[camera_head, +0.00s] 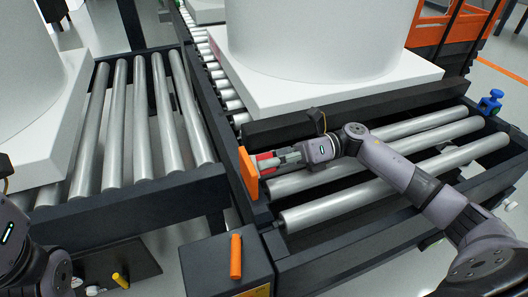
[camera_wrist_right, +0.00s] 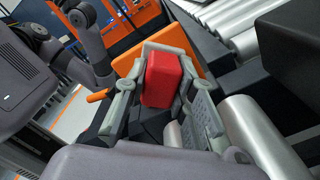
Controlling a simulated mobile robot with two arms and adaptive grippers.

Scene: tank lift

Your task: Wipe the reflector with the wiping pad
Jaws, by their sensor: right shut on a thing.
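The wiping pad is a red block (camera_wrist_right: 161,80), held between the grey fingers of my right gripper (camera_head: 283,158). A bit of the red pad (camera_head: 265,163) also shows in the head view. The right gripper is shut on it and points left. The reflector looks to be the upright orange plate (camera_head: 247,173) at the left end of the roller frame. It shows behind the pad in the wrist view (camera_wrist_right: 206,60). The pad is right up at the plate's right face; I cannot tell whether they touch. My left arm is at the left edge, its fingers out of view.
A white tank on a white base (camera_head: 350,82) stands behind the gripper, with a dark bar (camera_head: 277,128) in front of it. Metal rollers (camera_head: 345,202) lie under my right arm. A dark box (camera_head: 208,270) with an orange cylinder (camera_head: 236,256) stands at the front. Another white tank base (camera_head: 58,140) is at left.

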